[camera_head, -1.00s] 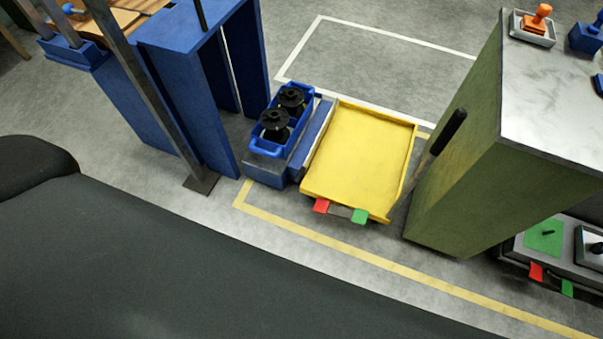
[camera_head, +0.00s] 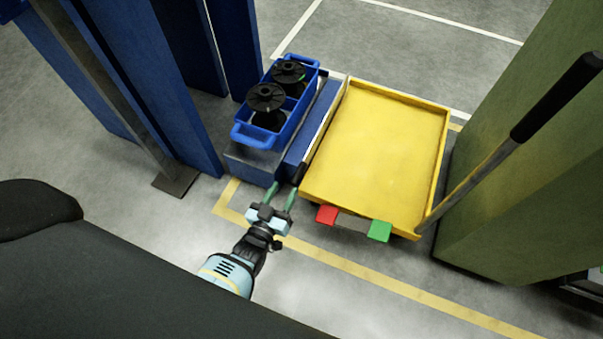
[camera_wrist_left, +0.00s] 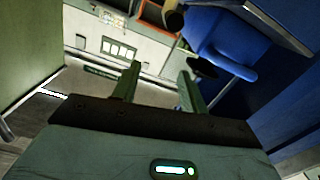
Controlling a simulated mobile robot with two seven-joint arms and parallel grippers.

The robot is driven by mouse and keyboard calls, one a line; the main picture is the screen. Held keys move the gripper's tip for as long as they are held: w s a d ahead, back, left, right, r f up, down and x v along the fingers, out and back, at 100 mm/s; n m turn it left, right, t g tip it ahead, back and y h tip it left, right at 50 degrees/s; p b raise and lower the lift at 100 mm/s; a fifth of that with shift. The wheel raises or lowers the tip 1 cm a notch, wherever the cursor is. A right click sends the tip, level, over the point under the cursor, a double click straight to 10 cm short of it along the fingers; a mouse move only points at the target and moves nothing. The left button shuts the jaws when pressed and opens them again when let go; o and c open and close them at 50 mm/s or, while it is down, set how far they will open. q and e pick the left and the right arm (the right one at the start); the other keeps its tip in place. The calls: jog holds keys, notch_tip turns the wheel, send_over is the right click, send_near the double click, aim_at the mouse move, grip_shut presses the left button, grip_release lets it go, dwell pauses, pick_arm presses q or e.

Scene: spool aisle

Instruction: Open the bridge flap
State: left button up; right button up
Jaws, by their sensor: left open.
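A narrow blue panel (camera_head: 318,125), which I take to be the bridge flap, lies between the blue tray and the yellow cart tray. A black grip-like piece (camera_head: 299,173) shows at its near end. Its exact tilt is hard to tell. My left gripper (camera_head: 282,190) is open, with its two green fingers just short of the black piece; I cannot tell whether they touch it. In the left wrist view the open fingers (camera_wrist_left: 160,72) have nothing between them. My right gripper is not in view.
A blue tray (camera_head: 244,132) holds two black spools (camera_head: 266,97). The yellow cart tray (camera_head: 375,150) has red (camera_head: 327,215) and green (camera_head: 380,231) tabs and a black-gripped handle (camera_head: 555,98). A green block (camera_head: 520,190) stands right, blue posts (camera_head: 190,115) left. Floor in front is clear.

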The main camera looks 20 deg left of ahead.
pick_arm(q)
jog(key=b, duration=0.3)
send_near(298, 174)
jog(key=w+f, duration=0.1)
jog(key=w, duration=0.2)
jog(key=shift+w+f+b, duration=0.15)
jog(key=shift+f+b, duration=0.15)
jog(key=shift+b, duration=0.15)
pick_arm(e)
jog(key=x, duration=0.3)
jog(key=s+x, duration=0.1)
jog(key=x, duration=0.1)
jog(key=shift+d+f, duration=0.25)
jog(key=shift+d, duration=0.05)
pick_arm(q)
jog(key=w+b, duration=0.2)
jog(key=w, duration=0.4)
jog(key=shift+d, duration=0.1)
jog(key=shift+w+b, duration=0.45)
jog(key=shift+w, duration=0.4)
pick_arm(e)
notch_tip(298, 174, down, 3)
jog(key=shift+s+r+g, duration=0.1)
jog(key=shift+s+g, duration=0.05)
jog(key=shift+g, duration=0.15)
